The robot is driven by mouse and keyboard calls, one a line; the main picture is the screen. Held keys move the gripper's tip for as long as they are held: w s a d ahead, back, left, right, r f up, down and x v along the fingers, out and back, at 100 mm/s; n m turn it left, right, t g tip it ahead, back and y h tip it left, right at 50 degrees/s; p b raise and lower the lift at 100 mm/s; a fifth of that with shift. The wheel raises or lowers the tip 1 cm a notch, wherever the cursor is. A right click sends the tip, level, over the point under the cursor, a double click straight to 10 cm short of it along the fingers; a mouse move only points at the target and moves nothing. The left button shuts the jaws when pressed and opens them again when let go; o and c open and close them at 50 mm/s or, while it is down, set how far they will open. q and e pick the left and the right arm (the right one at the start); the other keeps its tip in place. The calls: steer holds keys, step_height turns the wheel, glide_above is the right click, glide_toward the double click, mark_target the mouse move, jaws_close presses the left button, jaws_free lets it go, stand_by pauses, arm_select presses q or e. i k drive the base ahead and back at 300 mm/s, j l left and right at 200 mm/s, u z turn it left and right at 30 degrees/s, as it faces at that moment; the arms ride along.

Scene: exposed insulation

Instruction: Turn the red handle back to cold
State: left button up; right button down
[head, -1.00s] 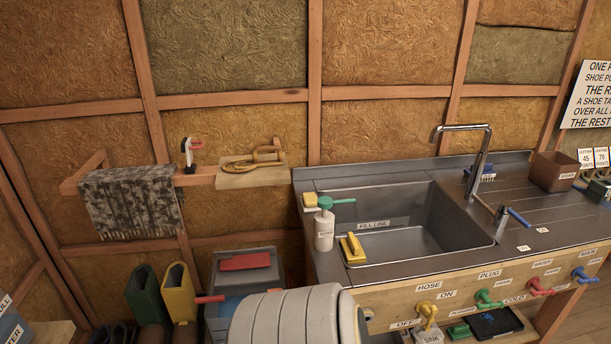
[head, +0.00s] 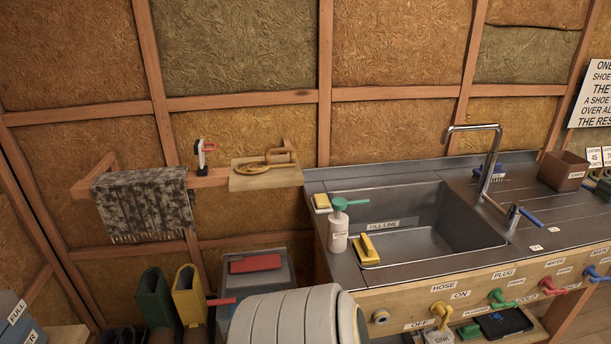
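The red handle (head: 549,294) sits on the wooden front panel below the sink counter, at the lower right of the head view. Small labels surround it; one to its left reads "COLD" (head: 526,295) and one above appears to read "WATER". Its exact turn is too small to tell. A green handle (head: 502,298) is to its left and a blue handle (head: 596,273) to its right. Neither of my grippers shows in the head view.
A yellow handle (head: 442,313) is on the panel's left. A brown box (head: 563,171) stands on the right counter. Boots and a blue-grey bin stand left.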

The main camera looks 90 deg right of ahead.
mark_target(545, 281)
steer(key=i+z, duration=0.1)
steer(key=z, duration=0.3)
steer(key=i+z, duration=0.1)
steer(key=z, duration=0.25)
steer(key=i+j+z, duration=0.1)
steer(key=z, duration=0.3)
